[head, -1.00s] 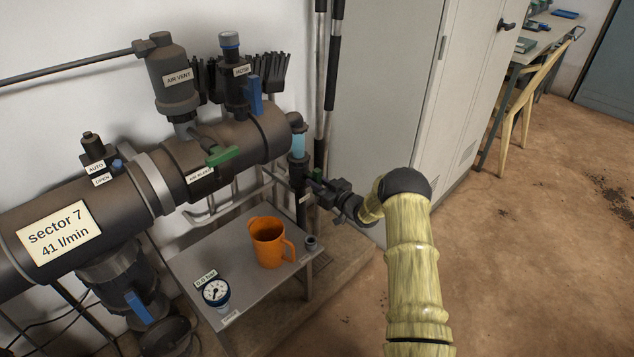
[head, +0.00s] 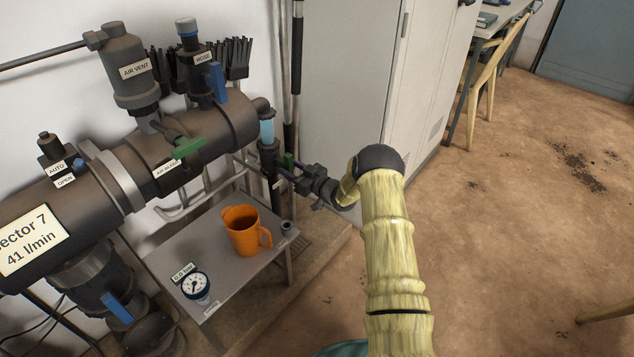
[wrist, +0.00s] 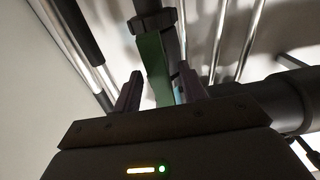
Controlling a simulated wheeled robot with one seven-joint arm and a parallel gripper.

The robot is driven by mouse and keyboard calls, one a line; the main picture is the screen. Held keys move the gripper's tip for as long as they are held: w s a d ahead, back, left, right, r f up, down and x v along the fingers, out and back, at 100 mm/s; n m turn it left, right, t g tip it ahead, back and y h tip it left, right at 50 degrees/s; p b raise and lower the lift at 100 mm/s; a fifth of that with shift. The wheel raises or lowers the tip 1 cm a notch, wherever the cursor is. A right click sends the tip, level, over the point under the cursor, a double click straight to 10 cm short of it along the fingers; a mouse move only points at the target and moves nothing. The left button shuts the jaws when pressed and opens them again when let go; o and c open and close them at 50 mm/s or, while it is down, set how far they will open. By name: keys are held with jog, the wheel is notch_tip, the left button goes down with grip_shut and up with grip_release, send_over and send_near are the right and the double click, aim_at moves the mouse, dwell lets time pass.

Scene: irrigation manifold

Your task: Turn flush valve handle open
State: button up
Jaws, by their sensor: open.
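A small green handle (head: 287,161) sits on the dark vertical pipe (head: 269,160) below a clear blue section at the manifold's right end. Its label is too small to read, so I cannot confirm that it is the flush valve. My gripper (head: 295,172) reaches it from the right. In the wrist view, the green handle (wrist: 154,68) stands upright in the picture, between my open gripper's fingers (wrist: 160,90). A gap shows on the left; I cannot tell whether the right finger touches it.
A low table (head: 225,285) below holds an orange jug (head: 241,232) and a pressure gauge (head: 196,287). Another green handle (head: 187,148) and a blue handle (head: 217,82) are on the manifold. A grey cabinet (head: 350,90) stands behind my arm. Open floor lies right.

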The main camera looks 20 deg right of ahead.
jog(key=p+v, duration=0.2)
jog(key=v, duration=1.4)
notch_tip(320, 180, up, 10)
jog(key=s+a+m+g+h, duration=0.2)
jog(key=m+g+h, duration=0.15)
jog(key=h, duration=0.45)
jog(key=s+a+r+m+g+h, duration=0.1)
jog(key=s+a+r+g, duration=0.15)
jog(key=s, duration=0.65)
jog(key=s+a+r+m+g+h, duration=0.1)
jog(key=s+a+r+g, duration=0.15)
jog(key=s, duration=0.65)
jog(key=s+a+r+m+g, duration=0.15)
jog(key=s+g, duration=0.25)
jog(key=s, duration=0.5)
jog(key=w+p+v, duration=0.2)
jog(key=p+v, duration=1.1)
jog(key=p, duration=0.1)
jog(key=w+a+r+p+v, duration=0.1)
jog(key=w+p+v, duration=0.2)
jog(key=p+v, duration=1.1)
jog(key=shift+w+a+r+p, duration=0.2)
jog(key=shift+a+r+p, duration=0.2)
jog(key=shift+p, duration=0.15)
